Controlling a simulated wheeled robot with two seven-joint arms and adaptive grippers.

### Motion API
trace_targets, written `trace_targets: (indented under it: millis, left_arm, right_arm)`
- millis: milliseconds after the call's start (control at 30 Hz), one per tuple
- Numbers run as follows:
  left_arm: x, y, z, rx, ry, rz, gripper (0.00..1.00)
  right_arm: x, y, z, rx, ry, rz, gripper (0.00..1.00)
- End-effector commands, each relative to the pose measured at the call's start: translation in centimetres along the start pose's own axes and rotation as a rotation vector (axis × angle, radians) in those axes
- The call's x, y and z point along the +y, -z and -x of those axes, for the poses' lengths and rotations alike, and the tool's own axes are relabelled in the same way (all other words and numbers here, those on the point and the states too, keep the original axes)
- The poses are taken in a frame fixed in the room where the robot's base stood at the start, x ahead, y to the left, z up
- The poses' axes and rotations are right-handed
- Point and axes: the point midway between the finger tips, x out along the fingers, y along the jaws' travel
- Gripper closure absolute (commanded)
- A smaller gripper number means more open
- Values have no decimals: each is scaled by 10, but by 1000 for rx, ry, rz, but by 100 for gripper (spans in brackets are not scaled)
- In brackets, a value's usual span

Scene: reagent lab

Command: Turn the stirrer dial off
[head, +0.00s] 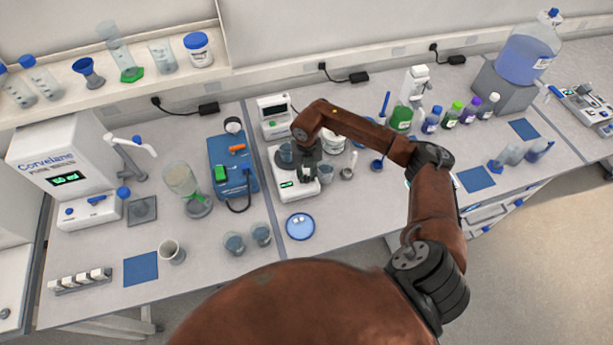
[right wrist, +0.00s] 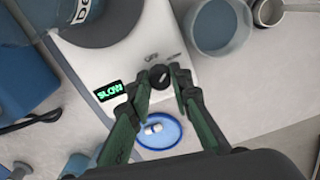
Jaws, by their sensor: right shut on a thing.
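The stirrer (head: 283,191) is a white box in the middle of the bench. A beaker (head: 286,153) stands on its plate. My right gripper (head: 309,176) is over its front end. In the right wrist view the gripper (right wrist: 165,88) has its fingers on either side of the black dial (right wrist: 160,76), shut on it. The stirrer's green display (right wrist: 110,92) reads SLOW. An OFF mark is printed beside the dial; the other mark is partly hard to read. My left gripper is in neither view.
A blue dish (head: 300,226) with a small white bar in it lies in front of the stirrer. A grey beaker (right wrist: 219,27) stands close beside it. A blue device (head: 232,166) stands to the left. Bottles (head: 431,120) stand at the right.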

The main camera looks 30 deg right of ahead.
Motion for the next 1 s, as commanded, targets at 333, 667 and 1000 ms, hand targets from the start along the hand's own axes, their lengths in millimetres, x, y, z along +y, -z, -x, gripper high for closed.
trace_targets:
  millis: [333,667,1000]
  left_arm:
    - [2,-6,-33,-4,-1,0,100]
    - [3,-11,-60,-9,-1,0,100]
    - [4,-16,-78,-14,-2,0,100]
  right_arm:
    - [-1,-1,-3,-2,2,293,100]
    - [-1,-1,-3,-2,2,600,100]
    - [-1,-1,-1,-1,2,836,100]
